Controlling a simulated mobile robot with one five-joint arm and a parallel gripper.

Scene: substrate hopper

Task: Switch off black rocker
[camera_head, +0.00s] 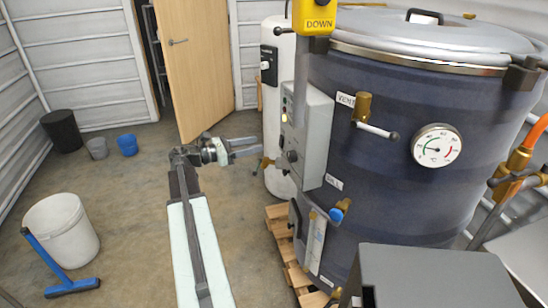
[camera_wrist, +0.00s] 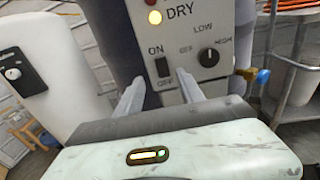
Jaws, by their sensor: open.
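The black rocker (camera_wrist: 163,67) sits on a grey control panel (camera_wrist: 190,80), with ON printed above it and OFF below. Which end is pressed in is too small to tell. My gripper (camera_wrist: 161,75) is open, its two fingers pointing at the panel on either side of the rocker in the wrist view. Nothing is between the fingers. In the head view my gripper (camera_head: 254,147) is left of the control panel (camera_head: 314,125), with its fingers pointing right; the rocker cannot be made out there.
A black knob (camera_wrist: 208,57) is right of the rocker, below a lit yellow lamp (camera_wrist: 155,17) marked DRY. The panel is on a large dark blue vessel (camera_head: 385,180). A white cylinder (camera_head: 275,110) stands behind. A pallet (camera_head: 283,235) lies beneath.

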